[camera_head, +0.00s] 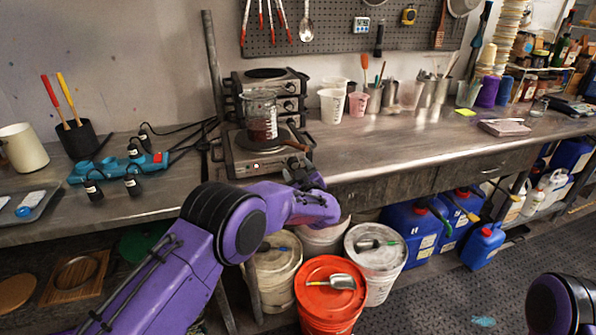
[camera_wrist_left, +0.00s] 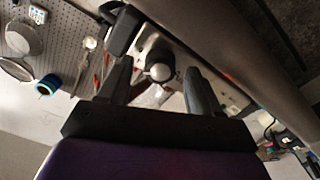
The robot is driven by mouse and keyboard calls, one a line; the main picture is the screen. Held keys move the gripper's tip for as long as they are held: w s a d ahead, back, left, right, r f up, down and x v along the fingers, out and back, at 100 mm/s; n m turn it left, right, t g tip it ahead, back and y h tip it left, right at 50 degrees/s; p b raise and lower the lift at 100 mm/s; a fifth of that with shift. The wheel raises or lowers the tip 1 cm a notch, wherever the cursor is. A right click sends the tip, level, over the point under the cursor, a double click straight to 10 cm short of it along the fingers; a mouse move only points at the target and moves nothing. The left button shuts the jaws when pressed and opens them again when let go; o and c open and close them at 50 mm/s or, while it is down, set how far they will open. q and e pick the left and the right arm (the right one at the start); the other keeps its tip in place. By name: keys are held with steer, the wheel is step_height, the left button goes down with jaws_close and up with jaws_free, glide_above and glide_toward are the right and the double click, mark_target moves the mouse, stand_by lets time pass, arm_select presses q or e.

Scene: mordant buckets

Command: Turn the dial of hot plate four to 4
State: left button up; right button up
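A low metal hot plate (camera_head: 238,167) stands at the bench's front edge with a glass beaker (camera_head: 259,112) of dark red liquid on it. A small red light shows on its front. My left gripper (camera_head: 304,177) is in front of its right end and hides the dial in the head view. In the left wrist view a round dial with a pale cap (camera_wrist_left: 159,71) sits between the open fingers of my left gripper (camera_wrist_left: 155,88), with a gap visible on each side. I cannot read the dial's numbers or the plate's number. My right gripper is out of view.
More hot plates (camera_head: 289,87) are stacked behind. A blue power strip (camera_head: 115,167) with black plugs and cords lies to the left. White cups (camera_head: 331,106) stand to the right. Lidded buckets, one orange-red (camera_head: 318,311), stand below the bench.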

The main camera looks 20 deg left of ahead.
arm_select(q)
steer(key=b+v, duration=0.1)
steer(key=v, duration=0.9)
steer(key=shift+s+d, duration=0.2)
steer(key=s+a+f+m+g+h, duration=0.2)
steer(key=s+a+f+h, duration=0.15)
steer(key=s+f, duration=0.75)
steer(key=s+a+f+m+g+h, duration=0.3)
steer(key=s+a+f, duration=0.35)
steer(key=f, duration=0.65)
steer(key=s+a+f+g, duration=0.1)
steer(key=s+f+g, duration=0.1)
steer(key=s, duration=0.7)
steer(key=s+a+f+g, duration=0.2)
steer(key=s+f, duration=0.2)
steer(key=s, duration=0.6)
steer(key=s+a+f+g, duration=0.1)
steer(key=s+f+g, duration=0.1)
steer(key=s, duration=0.7)
steer(key=shift+s+a+f+g, duration=0.15)
steer(key=shift+s+f+g, duration=0.1)
steer(key=shift+f+g, duration=0.15)
